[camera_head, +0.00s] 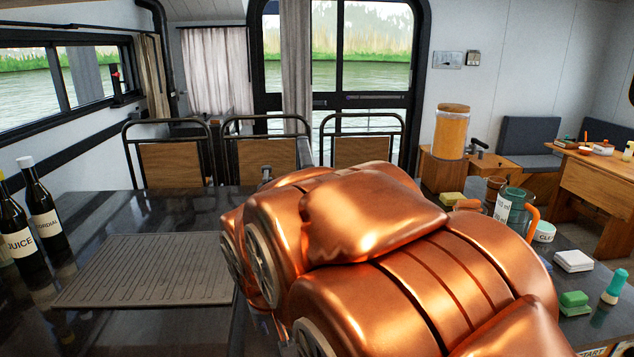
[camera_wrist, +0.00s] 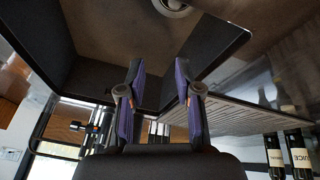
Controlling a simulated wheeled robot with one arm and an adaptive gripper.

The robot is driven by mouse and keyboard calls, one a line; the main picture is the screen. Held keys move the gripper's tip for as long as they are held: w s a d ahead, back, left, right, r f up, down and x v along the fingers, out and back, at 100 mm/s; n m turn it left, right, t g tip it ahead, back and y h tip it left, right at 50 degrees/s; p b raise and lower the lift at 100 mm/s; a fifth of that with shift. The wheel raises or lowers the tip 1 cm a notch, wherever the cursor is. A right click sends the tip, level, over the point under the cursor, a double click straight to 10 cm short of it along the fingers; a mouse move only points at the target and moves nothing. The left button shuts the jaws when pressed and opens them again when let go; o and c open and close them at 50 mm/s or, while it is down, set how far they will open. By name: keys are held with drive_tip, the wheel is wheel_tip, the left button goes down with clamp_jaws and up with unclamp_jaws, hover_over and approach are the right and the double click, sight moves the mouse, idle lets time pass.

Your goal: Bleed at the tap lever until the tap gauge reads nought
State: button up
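My gripper (camera_wrist: 160,72) shows in the wrist view with its two purple-padded fingers apart and nothing between them. Bright metal upright parts (camera_wrist: 98,122) stand beyond the left finger, partly hidden by it. They may belong to a tap, but I cannot make out a lever. A small grey metal piece (camera_head: 266,175) shows just behind my copper-coloured arm in the head view; I cannot tell what it is. No gauge face can be read in either view. My arm covers the middle of the counter and hides my gripper in the head view.
A ridged drainer (camera_head: 150,270) lies on the dark counter (camera_head: 95,225). Dark bottles (camera_head: 44,215) stand at the left edge. A dark basin with a round drain (camera_wrist: 172,6) shows in the wrist view. Cups (camera_head: 515,205), a sponge and a green-topped bottle crowd the right. Chairs (camera_head: 265,160) stand behind.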

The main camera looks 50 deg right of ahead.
drive_tip(key=shift+w+d+r+m+t+h+b, duration=0.3)
drive_tip(key=shift+w+d+r+t+h+b, duration=1.1)
drive_tip(key=shift+w+d, duration=4.15)
drive_tip(key=shift+w+d+r+m+t+h+b, duration=0.45)
drive_tip(key=shift+w+d+r+t, duration=1.95)
drive_tip(key=shift+d, duration=5.4)
drive_tip(key=shift+w+d+r+m+t+h+b, duration=0.15)
drive_tip(key=shift+w+d+r+t+h+b, duration=0.7)
drive_tip(key=shift+w+d+t, duration=3.3)
drive_tip(key=d+g, duration=0.1)
drive_tip(key=w+d+g, duration=0.1)
drive_tip(key=d, duration=0.1)
drive_tip(key=d+g, duration=0.1)
drive_tip(key=d, duration=0.1)
drive_tip(key=shift+w+r+g+h+p, duration=0.15)
drive_tip(key=shift+w+g+h+p, duration=0.1)
drive_tip(key=shift+w+h+p, duration=0.1)
drive_tip(key=shift+c, duration=0.2)
clamp_jaws()
